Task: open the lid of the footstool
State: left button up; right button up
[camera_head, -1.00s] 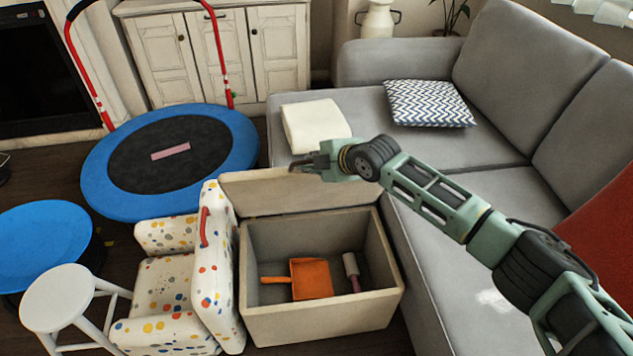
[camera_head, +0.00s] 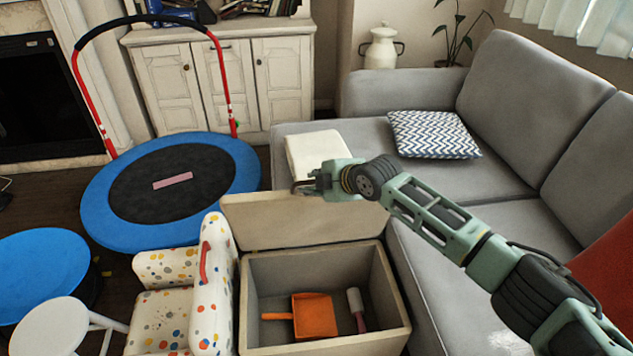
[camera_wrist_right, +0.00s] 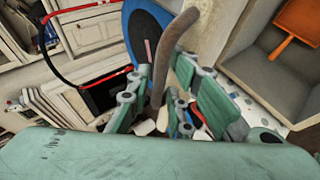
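The footstool (camera_head: 285,350) is a beige box in front of the sofa, and its inside shows. Its lid (camera_head: 285,222) stands raised along the far side. An orange dustpan (camera_head: 314,316) and a small white-headed tool (camera_head: 355,303) lie inside. My right gripper (camera_head: 303,186) is at the lid's top edge, near its right part. In the right wrist view its fingers (camera_wrist_right: 165,100) are spread apart, with a brown strip, seemingly the lid's edge, running between them. I cannot tell whether they touch it. My left gripper is not in view.
A spotted child's armchair (camera_head: 212,285) stands against the footstool's left side. A grey sofa (camera_head: 420,255) is close on the right, with a folded white cloth (camera_head: 310,150) and patterned cushion (camera_head: 435,134). A blue trampoline (camera_head: 220,180) and white stool (camera_head: 50,325) are left.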

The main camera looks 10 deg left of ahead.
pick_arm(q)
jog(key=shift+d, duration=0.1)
pick_arm(e)
jog(key=shift+o, duration=0.4)
jog(key=v, duration=1.2)
jog(key=shift+w, duration=0.1)
